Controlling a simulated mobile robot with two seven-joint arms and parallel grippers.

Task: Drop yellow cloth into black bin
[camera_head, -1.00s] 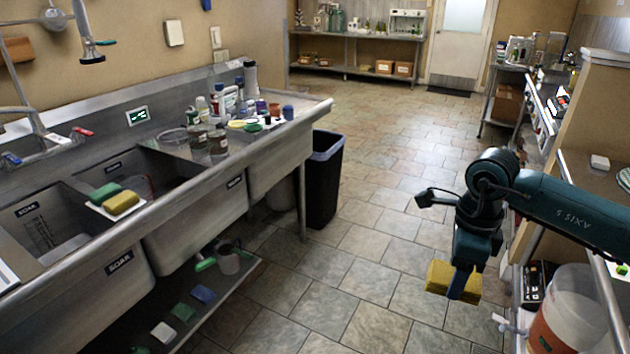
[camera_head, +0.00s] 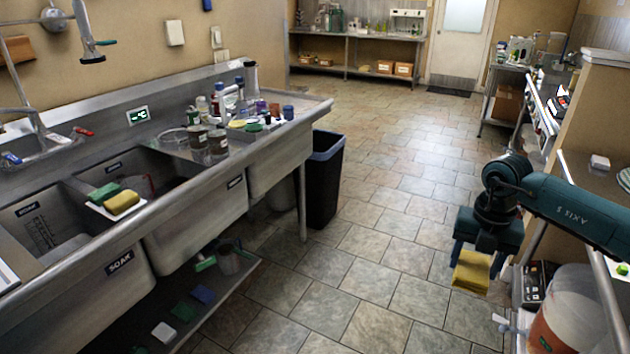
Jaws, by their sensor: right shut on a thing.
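My right gripper (camera_head: 474,264) is shut on the yellow cloth (camera_head: 471,271), a small folded block hanging below it in the camera_head view. It is held in the air over the tiled floor, at the right of the view. The black bin (camera_head: 323,180) stands on the floor at the right end of the steel sink, well to the left of and beyond the gripper. Its opening faces up and its inside is mostly hidden. My left gripper is not in view.
The steel sink counter (camera_head: 268,140) runs along the left, with bottles on it and a yellow and green sponge (camera_head: 122,202) on its front ledge. A large bucket with reddish contents (camera_head: 572,315) is close below my right arm. The tiled floor between is clear.

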